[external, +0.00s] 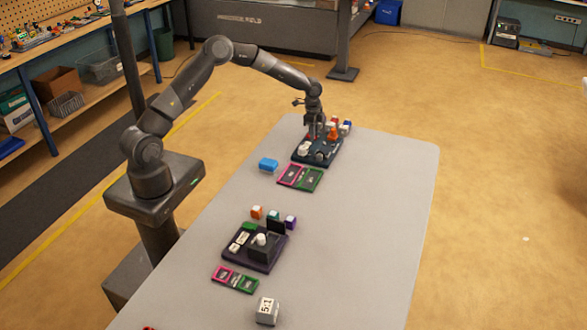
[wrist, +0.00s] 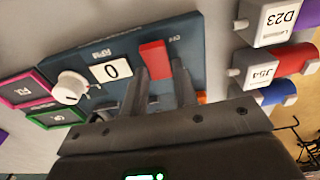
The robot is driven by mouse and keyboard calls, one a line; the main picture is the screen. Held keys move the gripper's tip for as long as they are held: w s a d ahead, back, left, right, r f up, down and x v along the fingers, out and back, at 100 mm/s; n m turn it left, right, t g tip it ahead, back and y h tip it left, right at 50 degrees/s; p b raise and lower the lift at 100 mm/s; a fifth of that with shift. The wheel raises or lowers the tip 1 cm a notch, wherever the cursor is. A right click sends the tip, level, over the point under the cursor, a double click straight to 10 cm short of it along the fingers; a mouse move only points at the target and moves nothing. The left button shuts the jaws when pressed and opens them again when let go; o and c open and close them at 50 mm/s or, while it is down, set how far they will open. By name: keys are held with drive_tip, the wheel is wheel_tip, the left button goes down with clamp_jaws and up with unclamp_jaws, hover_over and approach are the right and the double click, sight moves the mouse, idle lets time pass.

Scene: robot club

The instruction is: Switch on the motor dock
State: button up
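A dark blue dock (external: 299,157) stands at the far end of the grey table, and my gripper (external: 316,136) is over it, pointing down. In the wrist view the dock's panel (wrist: 200,50) carries a white knob (wrist: 70,88), a white plate reading 0 (wrist: 111,70) and a red switch-like piece (wrist: 154,56). A small upside-down label seems to read OFF. My gripper also shows in the wrist view (wrist: 160,70); its two fingers are apart, with the red piece between and just beyond their tips. Whether they touch it I cannot tell.
A dark purple dock (external: 240,262) with small blocks stands nearer. Labelled connectors (wrist: 270,22) sit close by. The table's right side (external: 385,200) is clear.

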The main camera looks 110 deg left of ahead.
drive_tip(key=o, duration=0.4)
drive_tip(key=r, duration=1)
drive_tip(key=shift+s+r, duration=0.35)
drive_tip(key=shift+r, duration=0.05)
